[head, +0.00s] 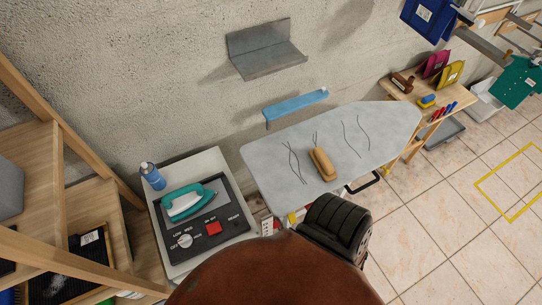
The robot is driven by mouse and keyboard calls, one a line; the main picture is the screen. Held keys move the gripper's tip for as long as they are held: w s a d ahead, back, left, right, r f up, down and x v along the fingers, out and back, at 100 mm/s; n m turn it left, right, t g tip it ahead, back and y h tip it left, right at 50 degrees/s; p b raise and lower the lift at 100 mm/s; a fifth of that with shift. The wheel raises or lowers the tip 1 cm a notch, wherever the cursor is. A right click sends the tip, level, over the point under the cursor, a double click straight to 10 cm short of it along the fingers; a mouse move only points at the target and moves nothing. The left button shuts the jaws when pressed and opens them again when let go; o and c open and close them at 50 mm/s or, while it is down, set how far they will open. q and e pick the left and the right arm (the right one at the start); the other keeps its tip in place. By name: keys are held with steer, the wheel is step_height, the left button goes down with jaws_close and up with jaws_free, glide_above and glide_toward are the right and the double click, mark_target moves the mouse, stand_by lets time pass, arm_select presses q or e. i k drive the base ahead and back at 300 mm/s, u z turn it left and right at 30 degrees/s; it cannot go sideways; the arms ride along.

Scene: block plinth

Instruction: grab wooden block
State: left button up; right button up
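The wooden block (322,164), a small tan-brown piece with rounded ends, lies on the pale grey ironing board (275,150) in the head view. It sits near the middle of the board, between dark wavy lines on the surface. Nothing touches or covers it. Neither my left nor my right gripper shows in this view, so their positions and whether they are open or shut are not visible.
A black ribbed object (338,225) stands at the board's front edge, beside a large reddish-brown rounded surface (270,275). Left is a panel with a teal iron (188,202) and a blue bottle (152,175). A wooden shelf (30,165) stands far left. Tiled floor lies right.

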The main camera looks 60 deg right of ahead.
mark_target(324, 165)
steer(key=u, duration=0.5)
steer(key=k, duration=1.65)
steer(key=z, duration=1.1)
steer(key=i, duration=0.5)
steer(key=u, duration=0.05)
